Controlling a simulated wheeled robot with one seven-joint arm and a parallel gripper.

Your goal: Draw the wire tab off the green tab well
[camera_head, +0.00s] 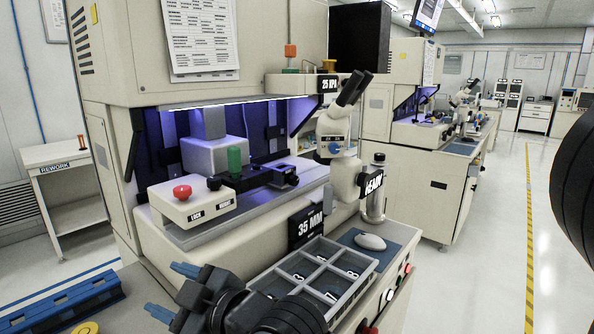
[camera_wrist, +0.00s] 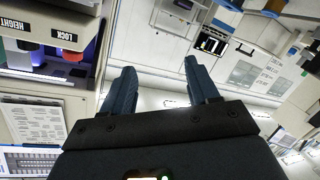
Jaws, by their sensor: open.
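I cannot make out a wire tab in either view. My gripper (camera_head: 160,289) is low at the front left of the bonder in the head view, well apart from the green cylinder. Its two blue fingers also show in the wrist view (camera_wrist: 160,66), spread apart with nothing between them.
The control box (camera_head: 195,208) carries a red button (camera_head: 182,192) and a black knob. A grey compartment tray (camera_head: 365,284) sits beneath the 35 MM sign (camera_head: 306,226), beside a mouse (camera_head: 370,242). A microscope (camera_head: 335,130) overhangs the bench. The right aisle is clear.

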